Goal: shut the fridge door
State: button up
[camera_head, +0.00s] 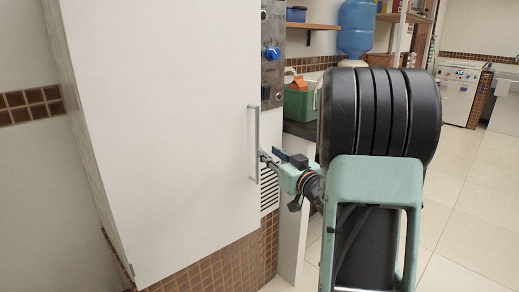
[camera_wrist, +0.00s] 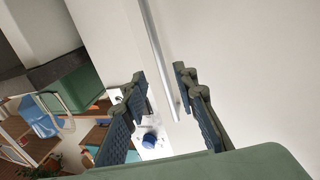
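The fridge door (camera_head: 165,130) is a large white panel filling the left half of the head view. Its left side edge and slanting bottom edge show; how far it stands open is hard to tell. A vertical metal handle (camera_head: 254,145) runs near its right edge. My gripper (camera_head: 268,157) is just right of the handle's lower part. In the wrist view my gripper (camera_wrist: 160,78) has its two fingers spread apart. The handle (camera_wrist: 158,55) runs between the fingertip directions, toward its lower end. Whether a finger touches it cannot be told.
A control panel (camera_head: 272,50) with a blue knob stands just right of the door, with vents lower down. A green crate (camera_head: 298,106) sits on a counter behind my arm. Free tiled floor (camera_head: 465,215) lies on the right.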

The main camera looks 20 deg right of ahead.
aim_at(258, 145)
jog(key=w, duration=0.3)
jog(key=w+b, duration=0.1)
jog(key=w, duration=0.4)
jog(key=shift+w+a, duration=0.3)
jog(key=shift+w, duration=0.05)
jog(key=shift+c, duration=0.7)
grip_shut()
